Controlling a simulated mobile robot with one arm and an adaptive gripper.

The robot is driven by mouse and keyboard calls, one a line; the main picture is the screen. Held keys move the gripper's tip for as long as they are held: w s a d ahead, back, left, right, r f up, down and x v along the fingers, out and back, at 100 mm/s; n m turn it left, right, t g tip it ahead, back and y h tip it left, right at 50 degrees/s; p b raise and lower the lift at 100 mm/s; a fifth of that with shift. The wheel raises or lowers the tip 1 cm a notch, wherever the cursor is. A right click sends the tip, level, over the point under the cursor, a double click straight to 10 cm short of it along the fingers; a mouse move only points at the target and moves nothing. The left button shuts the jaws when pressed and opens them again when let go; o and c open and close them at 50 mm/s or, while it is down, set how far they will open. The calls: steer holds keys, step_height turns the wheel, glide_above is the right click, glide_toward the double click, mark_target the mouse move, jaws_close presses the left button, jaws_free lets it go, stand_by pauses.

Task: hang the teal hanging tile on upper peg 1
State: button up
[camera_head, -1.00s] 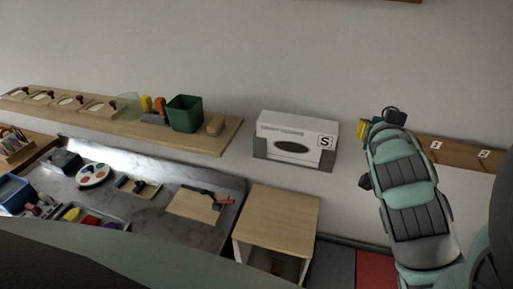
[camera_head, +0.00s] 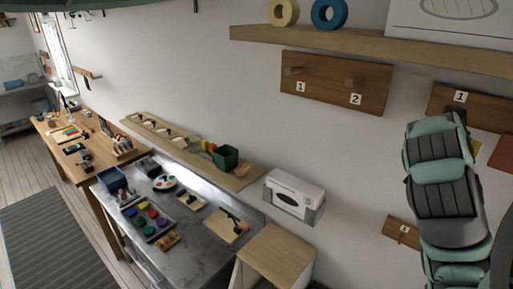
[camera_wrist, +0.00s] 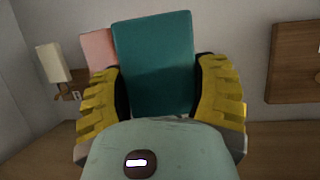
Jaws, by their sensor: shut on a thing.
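My gripper (camera_wrist: 160,90) is shut on the teal hanging tile (camera_wrist: 155,60), which stands upright between its yellow fingers in the wrist view. In the head view my arm hides the tile, and only a bit of a yellow finger (camera_head: 476,149) shows. A wooden peg board (camera_head: 335,92) with pegs labelled 1 and 2 is on the wall at upper centre. Peg 1 (camera_head: 293,71) on it is bare. Another board (camera_head: 437,100) labelled 1 is partly behind my arm. I cannot tell which board bears the task's peg.
A pink tile (camera_wrist: 98,50) is behind the teal one. A cream object (camera_wrist: 47,62) is at left. A bare wooden board (camera_wrist: 297,62) is at right. A shelf (camera_head: 350,42) with tape rolls runs above the pegs. A lower board (camera_head: 400,232) and a white box (camera_head: 296,194) are below.

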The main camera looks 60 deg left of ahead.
steer(key=shift+r, duration=0.25)
steer(key=shift+w, duration=0.25)
steer(key=w, duration=0.1)
steer(key=w+a+p, duration=0.1)
steer(key=w+p, duration=0.1)
steer(key=w, duration=0.1)
steer(key=shift+a+f, duration=0.2)
steer(key=shift+f, duration=0.1)
steer(key=shift+w+b, duration=0.2)
steer(key=shift+b, duration=0.45)
steer(key=shift+w+a+b, duration=0.2)
steer(key=shift+w+b, duration=0.35)
steer(key=shift+b, duration=0.15)
stand_by(0.8)
steer(key=shift+f+b, duration=0.1)
steer(key=shift+b, duration=1.15)
stand_by(0.7)
steer(key=shift+w+a+b, duration=0.25)
steer(key=shift+w+b, duration=0.75)
steer(key=shift+b, duration=0.3)
stand_by(1.4)
